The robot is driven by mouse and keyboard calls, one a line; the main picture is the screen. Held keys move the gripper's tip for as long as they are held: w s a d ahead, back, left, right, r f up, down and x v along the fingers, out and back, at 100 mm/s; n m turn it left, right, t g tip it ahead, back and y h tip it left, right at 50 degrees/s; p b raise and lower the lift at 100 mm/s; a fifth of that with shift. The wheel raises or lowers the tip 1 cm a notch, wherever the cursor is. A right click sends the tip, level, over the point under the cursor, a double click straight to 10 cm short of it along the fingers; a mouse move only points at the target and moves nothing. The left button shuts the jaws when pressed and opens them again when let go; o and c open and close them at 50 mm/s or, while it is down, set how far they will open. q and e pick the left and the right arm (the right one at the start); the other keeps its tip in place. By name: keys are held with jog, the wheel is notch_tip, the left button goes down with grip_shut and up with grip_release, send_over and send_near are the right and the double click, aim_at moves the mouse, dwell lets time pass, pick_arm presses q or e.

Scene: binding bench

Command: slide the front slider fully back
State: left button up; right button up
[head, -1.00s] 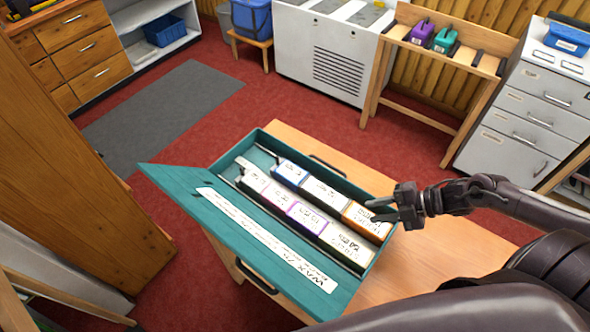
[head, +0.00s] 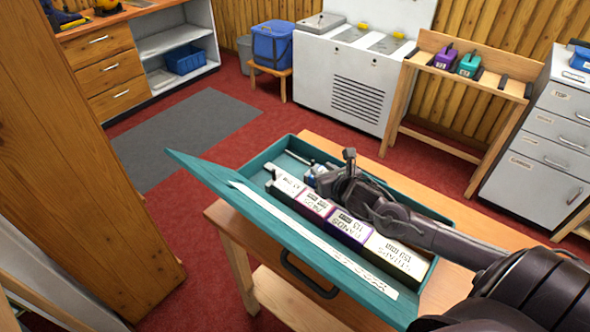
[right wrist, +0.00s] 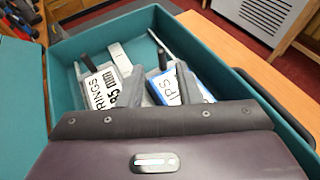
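An open teal box (head: 268,157) stands on the wooden bench, its lid (head: 290,228) tilted open at the front. Inside, a front row of labelled blocks (head: 350,228) runs lengthwise. My right gripper (head: 322,176) is low over the left end of the box and hides most of the back row. In the right wrist view its two grey fingers (right wrist: 152,76) are apart, above a block marked "RINGS" (right wrist: 100,90) and a blue-edged block (right wrist: 160,88). Dark upright tabs (right wrist: 83,67) and a pale metal piece (right wrist: 117,52) show beyond them. I cannot tell which part is the front slider. My left gripper is out of view.
The wooden bench (head: 318,153) has bare top behind the box. A tall wooden cabinet side (head: 75,150) rises at the left. A small stand (head: 430,80) with purple and teal items and grey drawers (head: 535,140) stand at the back right.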

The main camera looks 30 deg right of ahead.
aim_at(313, 162)
jog(key=shift+w+d+f, duration=0.15)
jog(key=shift+w+f, duration=0.1)
jog(key=shift+w, duration=0.3)
jog(key=p+x, duration=0.1)
jog(key=x, duration=0.5)
jog(key=shift+w+f, duration=0.15)
jog(key=shift+w, duration=0.05)
grip_shut()
